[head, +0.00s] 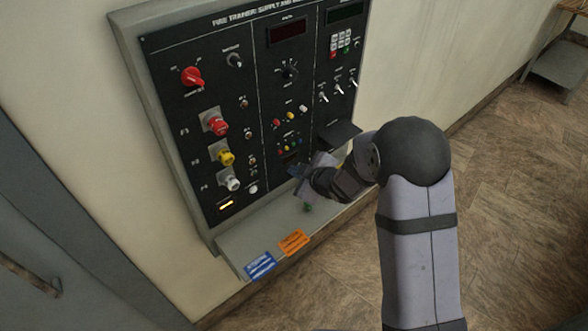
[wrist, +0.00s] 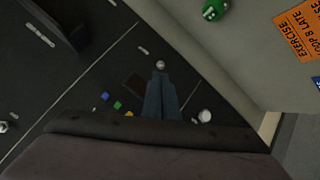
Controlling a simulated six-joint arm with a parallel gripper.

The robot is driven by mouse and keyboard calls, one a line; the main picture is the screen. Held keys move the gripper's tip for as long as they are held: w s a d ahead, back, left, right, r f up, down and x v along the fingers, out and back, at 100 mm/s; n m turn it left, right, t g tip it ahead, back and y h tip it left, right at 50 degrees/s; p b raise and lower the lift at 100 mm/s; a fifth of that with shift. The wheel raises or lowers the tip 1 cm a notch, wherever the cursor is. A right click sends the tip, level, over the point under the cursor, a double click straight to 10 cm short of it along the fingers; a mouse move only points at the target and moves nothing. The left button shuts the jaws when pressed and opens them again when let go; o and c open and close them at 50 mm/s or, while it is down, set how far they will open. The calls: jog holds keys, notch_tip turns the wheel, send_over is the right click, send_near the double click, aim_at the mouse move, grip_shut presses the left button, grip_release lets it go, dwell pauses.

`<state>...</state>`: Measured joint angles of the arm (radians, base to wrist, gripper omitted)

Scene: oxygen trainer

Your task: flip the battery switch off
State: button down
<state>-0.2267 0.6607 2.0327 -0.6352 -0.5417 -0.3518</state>
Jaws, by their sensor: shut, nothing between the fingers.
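The black control panel (head: 215,120) stands on the wall in the head view. No label reading battery is legible, so I cannot tell which control is the battery switch. My gripper (head: 297,172) is at the panel's lower middle, and its fingers hide part of it. In the wrist view my gripper (wrist: 160,80) is shut and empty, its tips close to a small round metallic switch or knob (wrist: 160,65); I cannot tell whether they touch. A dark reddish rectangle (wrist: 135,84) is left of the fingers. Three toggle switches (head: 338,89) are on the panel's right section.
A red rotary knob (head: 192,76) and red, yellow and white connectors (head: 226,157) are at left. A grey ledge (head: 235,245) below the panel holds a blue card (head: 260,266), an orange card (head: 294,241) and a green object (wrist: 214,9). A dark shelf (head: 338,134) juts out at right.

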jog(key=shift+x, duration=0.75)
jog(key=shift+f, duration=0.15)
jog(key=shift+s+d+f+t+y+b, duration=0.15)
jog(key=shift+t+y+b, duration=0.25)
jog(key=shift+b, duration=1.4)
jog(key=shift+s+d+f+t+y+b, duration=0.15)
jog(key=shift+f+t+y+b, duration=0.25)
jog(key=shift+b, duration=1.35)
jog(key=t+y+b, duration=0.1)
jog(key=b, duration=0.4)
jog(key=f+t+y+b, duration=0.1)
jog(key=b, duration=0.4)
jog(key=t+y+b, duration=0.1)
jog(key=b, duration=0.4)
jog(key=shift+s+d+f+m+t, duration=0.2)
jog(key=shift+s+d+m+t, duration=0.1)
jog(key=shift+m+t, duration=0.1)
jog(key=shift+d, duration=0.1)
